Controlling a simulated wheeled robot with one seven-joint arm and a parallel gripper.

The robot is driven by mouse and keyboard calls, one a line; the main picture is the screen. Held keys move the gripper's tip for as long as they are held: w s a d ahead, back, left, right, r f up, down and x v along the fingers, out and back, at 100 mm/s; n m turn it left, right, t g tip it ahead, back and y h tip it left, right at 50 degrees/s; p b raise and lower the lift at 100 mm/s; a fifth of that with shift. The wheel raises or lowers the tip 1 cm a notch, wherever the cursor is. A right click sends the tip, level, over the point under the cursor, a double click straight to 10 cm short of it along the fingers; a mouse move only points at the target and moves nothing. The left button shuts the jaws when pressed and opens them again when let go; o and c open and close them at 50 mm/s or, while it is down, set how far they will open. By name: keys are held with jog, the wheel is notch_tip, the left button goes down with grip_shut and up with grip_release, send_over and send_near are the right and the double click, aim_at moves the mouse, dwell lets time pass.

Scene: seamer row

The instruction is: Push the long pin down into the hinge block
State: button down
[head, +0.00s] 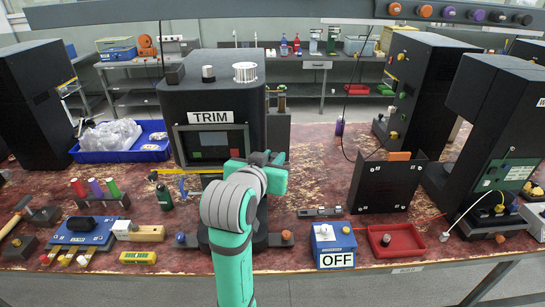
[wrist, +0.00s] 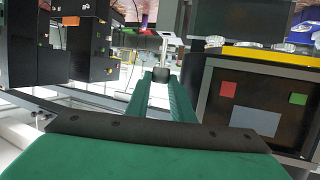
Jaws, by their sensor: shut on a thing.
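My gripper (head: 276,158) is raised in front of the machine marked TRIM, above the bench, partly hidden by my own wrist. In the wrist view its two long green fingers (wrist: 160,98) are shut on a small dark block-like thing (wrist: 160,75) at their tips. Only the near end of that thing shows, so I cannot tell whether it is the long pin. I cannot make out the hinge block with certainty. A dark block with an orange piece on top (head: 399,156) stands right of my gripper, apart from it.
The TRIM machine (head: 212,117) stands close behind my gripper; its screen (wrist: 255,108) fills the wrist view's right side. A black panel (head: 385,187), a blue OFF box (head: 333,243) and a red tray (head: 397,240) are on the right. Tools crowd the left bench.

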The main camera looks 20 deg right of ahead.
jog(key=shift+f, duration=2.45)
jog(key=c, duration=1.5)
grip_release()
jog(key=shift+o, duration=0.2)
jog(key=v, duration=1.1)
